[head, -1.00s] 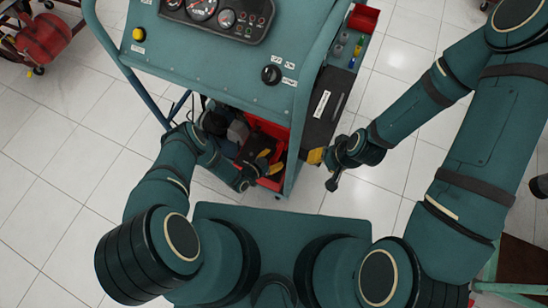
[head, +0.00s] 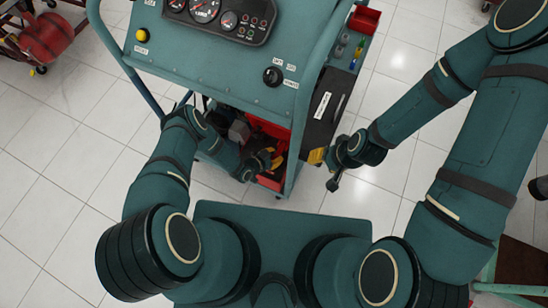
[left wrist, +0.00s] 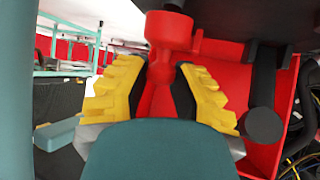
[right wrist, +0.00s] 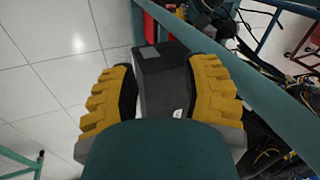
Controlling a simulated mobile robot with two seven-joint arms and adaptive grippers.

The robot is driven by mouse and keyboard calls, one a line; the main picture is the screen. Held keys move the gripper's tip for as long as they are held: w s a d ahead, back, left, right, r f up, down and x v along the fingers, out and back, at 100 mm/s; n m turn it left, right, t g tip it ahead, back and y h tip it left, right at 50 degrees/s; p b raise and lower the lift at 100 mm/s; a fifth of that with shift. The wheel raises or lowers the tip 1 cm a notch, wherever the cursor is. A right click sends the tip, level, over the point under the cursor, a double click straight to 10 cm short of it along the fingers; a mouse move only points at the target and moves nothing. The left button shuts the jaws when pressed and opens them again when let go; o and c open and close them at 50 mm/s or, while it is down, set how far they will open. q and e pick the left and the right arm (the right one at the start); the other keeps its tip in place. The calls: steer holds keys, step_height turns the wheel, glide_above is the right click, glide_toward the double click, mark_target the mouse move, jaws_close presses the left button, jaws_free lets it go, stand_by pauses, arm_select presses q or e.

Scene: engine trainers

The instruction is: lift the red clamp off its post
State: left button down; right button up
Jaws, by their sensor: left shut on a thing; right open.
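The red clamp (left wrist: 168,32) shows in the left wrist view as a red piece with a rounded top and a narrower part below. My left gripper (left wrist: 160,88) is shut on it, with a yellow finger on each side. In the head view my left gripper (head: 272,160) is inside the open front of the teal trainer. The clamp cannot be made out there, and I cannot tell whether it is on its post. My right gripper (head: 318,156) is open and empty beside the trainer; its spread yellow fingers show in the right wrist view (right wrist: 160,85).
The teal engine trainer (head: 205,62) stands ahead, with frame tubes around its opening. Red panels (left wrist: 285,110) and a black cylindrical part (left wrist: 264,122) are close to my left gripper. A dark box (right wrist: 163,75) lies beyond my right fingers.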

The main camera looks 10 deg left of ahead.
mark_target(278, 154)
arm_select(q)
steer(key=shift+w+d+r+g+y, duration=0.3)
steer(key=shift+w+r+g+y, duration=0.2)
steer(key=shift+w+r+g, duration=0.35)
steer(key=shift+w+d+r+b, duration=0.25)
steer(key=shift+w+r+b, duration=0.4)
steer(key=shift+w, duration=0.1)
steer(key=shift+r, duration=0.1)
steer(key=c, duration=0.8)
jaws_free()
steer(key=shift+s+a+r, duration=0.15)
steer(key=shift+s+a, duration=0.05)
steer(key=shift+a, duration=0.05)
steer(key=v, duration=1.1)
steer(key=shift+r, duration=0.15)
